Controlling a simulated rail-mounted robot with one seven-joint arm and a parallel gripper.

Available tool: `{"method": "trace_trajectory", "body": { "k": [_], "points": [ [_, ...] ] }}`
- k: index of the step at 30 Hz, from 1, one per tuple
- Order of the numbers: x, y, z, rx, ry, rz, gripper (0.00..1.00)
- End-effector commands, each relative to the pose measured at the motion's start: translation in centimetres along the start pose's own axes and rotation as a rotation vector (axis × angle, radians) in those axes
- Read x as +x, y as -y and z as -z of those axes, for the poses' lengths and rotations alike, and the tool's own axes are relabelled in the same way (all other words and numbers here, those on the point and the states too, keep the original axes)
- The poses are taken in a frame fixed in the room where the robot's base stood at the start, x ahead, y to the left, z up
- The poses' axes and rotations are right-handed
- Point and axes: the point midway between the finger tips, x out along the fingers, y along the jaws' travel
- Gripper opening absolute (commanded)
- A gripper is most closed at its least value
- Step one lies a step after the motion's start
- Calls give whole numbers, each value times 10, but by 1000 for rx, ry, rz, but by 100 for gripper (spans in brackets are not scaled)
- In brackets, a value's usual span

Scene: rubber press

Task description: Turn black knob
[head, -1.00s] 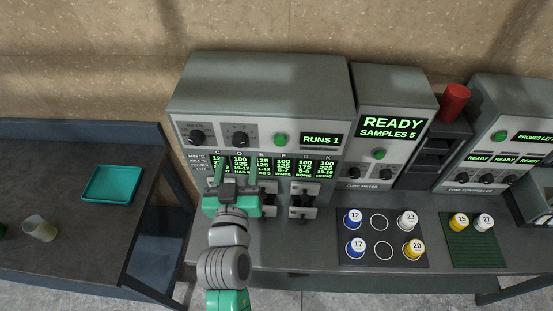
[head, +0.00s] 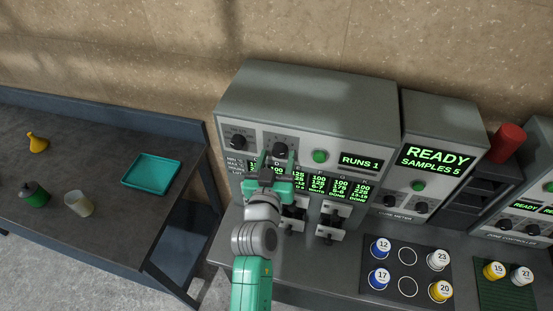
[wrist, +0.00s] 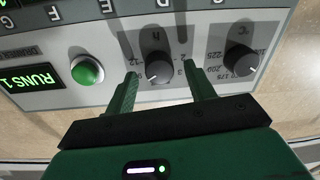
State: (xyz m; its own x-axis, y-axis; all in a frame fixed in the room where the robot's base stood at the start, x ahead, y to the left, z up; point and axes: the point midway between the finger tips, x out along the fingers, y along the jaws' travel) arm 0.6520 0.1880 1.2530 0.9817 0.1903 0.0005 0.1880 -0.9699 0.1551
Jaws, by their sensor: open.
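Two black knobs sit on the left machine's panel. The left knob (head: 238,141) shows clear of my gripper in the head view, and it is the right-hand knob (wrist: 238,62) in the upside-down wrist view. The other knob (head: 280,149), marked h, shows in the wrist view (wrist: 158,67) between my two fingers. My gripper (wrist: 160,82) is open, with one finger on each side of the h knob. Whether the fingers touch it cannot be told. In the head view my gripper (head: 268,160) is in front of the panel, its fingers partly blending with it.
A green button (head: 320,156) and a RUNS 1 display (head: 361,161) are right of the knobs. Clamps (head: 331,222) stick out below. Numbered samples stand on a dark mat (head: 408,262) at right. A teal tray (head: 152,173) lies on the left table.

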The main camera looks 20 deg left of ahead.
Motion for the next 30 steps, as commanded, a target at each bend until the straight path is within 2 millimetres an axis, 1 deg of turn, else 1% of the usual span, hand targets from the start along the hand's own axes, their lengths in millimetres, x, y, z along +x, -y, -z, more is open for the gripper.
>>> {"method": "trace_trajectory", "body": {
  "k": [1,5,6,8,17,23,30],
  "points": [
    [0,0,0,0,0,0,54],
    [0,0,0,0,0,0,29],
    [0,0,0,0,0,0,21],
    [0,0,0,0,1,0,9],
    [0,0,0,-42,3,0,10],
    [0,-1,1,-163,10,1,10],
    [0,0,1,-357,21,2,10]
  ]
}}
